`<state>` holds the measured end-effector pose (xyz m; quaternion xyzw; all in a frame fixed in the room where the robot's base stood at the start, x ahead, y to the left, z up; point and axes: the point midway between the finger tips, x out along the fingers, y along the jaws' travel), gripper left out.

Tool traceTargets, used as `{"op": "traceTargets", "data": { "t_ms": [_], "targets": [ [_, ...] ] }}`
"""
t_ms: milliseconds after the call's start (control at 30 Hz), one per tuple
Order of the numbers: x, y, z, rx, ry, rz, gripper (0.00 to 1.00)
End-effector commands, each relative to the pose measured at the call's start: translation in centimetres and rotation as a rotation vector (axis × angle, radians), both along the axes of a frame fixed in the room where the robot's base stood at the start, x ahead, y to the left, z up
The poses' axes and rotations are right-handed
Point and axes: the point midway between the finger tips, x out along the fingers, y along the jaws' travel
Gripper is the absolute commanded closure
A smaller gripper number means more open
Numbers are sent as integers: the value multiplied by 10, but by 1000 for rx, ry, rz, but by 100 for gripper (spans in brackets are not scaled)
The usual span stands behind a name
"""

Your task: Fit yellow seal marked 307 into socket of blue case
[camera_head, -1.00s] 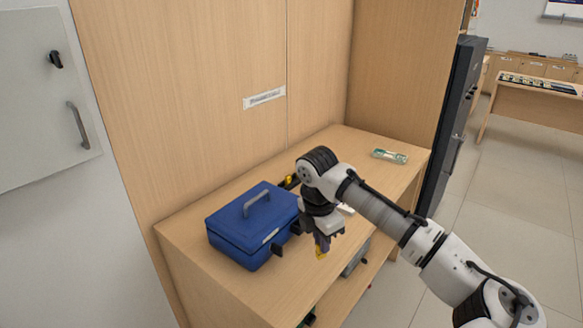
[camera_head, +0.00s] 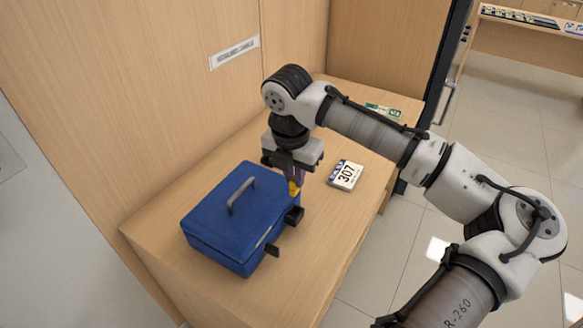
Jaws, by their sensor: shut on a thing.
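A blue case (camera_head: 238,215) with a grey handle on its closed lid stands on the wooden counter. Two dark blocks stick out of its right side; the farther dark block (camera_head: 294,215) is close to my gripper's tip. My gripper (camera_head: 295,184) points down beside the case's right far corner. It is shut on a small yellow seal (camera_head: 294,189), just above or at the farther block. I cannot tell whether the seal touches the block. The seal's marking is not readable.
The wooden counter (camera_head: 300,268) has free room in front and to the right of the case. A wooden wall panel (camera_head: 160,90) rises behind. A green and white banknote bundle (camera_head: 383,111) lies at the far end, partly behind my arm.

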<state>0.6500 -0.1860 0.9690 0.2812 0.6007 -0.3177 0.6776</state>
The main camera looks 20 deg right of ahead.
Motion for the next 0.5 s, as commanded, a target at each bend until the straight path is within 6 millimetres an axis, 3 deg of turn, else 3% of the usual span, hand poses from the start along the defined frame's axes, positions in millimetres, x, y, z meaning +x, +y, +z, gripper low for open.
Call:
{"op": "traceTargets", "data": {
  "t_ms": [500],
  "targets": [
    [0, 0, -23, 0, 1, -2, 100]
  ]
}}
